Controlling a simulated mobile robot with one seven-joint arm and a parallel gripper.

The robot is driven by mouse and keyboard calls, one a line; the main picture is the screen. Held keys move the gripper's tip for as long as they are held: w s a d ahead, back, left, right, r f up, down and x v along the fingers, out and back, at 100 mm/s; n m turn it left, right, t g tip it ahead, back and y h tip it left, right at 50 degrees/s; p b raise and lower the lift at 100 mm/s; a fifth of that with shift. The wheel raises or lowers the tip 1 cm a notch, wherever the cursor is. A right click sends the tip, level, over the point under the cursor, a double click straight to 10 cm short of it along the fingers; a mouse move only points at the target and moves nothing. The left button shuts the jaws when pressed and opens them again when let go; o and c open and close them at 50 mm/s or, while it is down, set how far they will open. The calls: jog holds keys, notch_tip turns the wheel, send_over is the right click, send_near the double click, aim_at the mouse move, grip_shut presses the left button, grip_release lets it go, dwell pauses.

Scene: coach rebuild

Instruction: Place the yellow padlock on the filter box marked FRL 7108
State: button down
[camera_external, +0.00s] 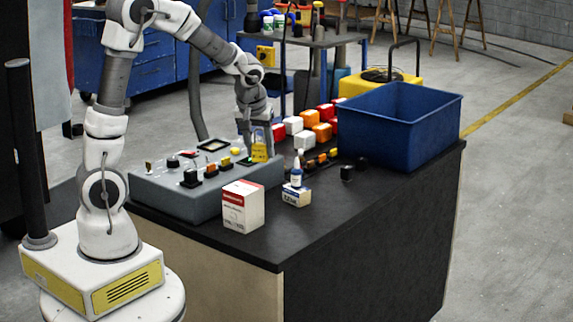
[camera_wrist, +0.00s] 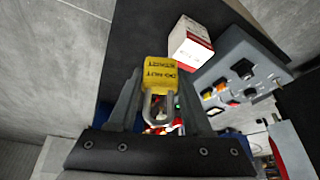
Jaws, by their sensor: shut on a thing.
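My gripper (camera_external: 258,135) is shut on the yellow padlock (camera_external: 259,153), which hangs below the fingers over or in front of the far right part of the grey control console. In the wrist view the yellow padlock (camera_wrist: 160,73) shows black lettering, and its grey shackle sits between the fingers of my gripper (camera_wrist: 158,88). A white box with a red top band (camera_external: 243,212) stands upright on the black bench, right of the console; it also shows in the wrist view (camera_wrist: 190,45). Its print is too small to read, so I cannot tell whether it is marked FRL 7108.
The grey console (camera_external: 185,203) carries several switches and buttons. A small labelled box (camera_external: 296,197) has a bottle (camera_external: 296,174) on it. A blue bin (camera_external: 400,125) and several red, orange and white blocks (camera_external: 322,132) stand farther back. The bench's front right is clear.

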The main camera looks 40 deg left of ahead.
send_over(245, 185)
jog(key=s, duration=0.1)
jog(key=f, duration=0.6)
jog(key=shift+s+d+f, duration=0.2)
jog(key=shift+d+f, duration=0.05)
jog(key=shift+f, duration=2.05)
jog(key=shift+f, duration=0.2)
jog(key=shift+c, duration=1.7)
grip_release()
jog(key=shift+r, duration=0.1)
jog(key=shift+r, duration=0.4)
jog(key=v, duration=1.1)
jog(key=shift+s+r+p, duration=0.2)
jog(key=shift+r+p, duration=0.05)
jog(key=shift+p, duration=0.15)
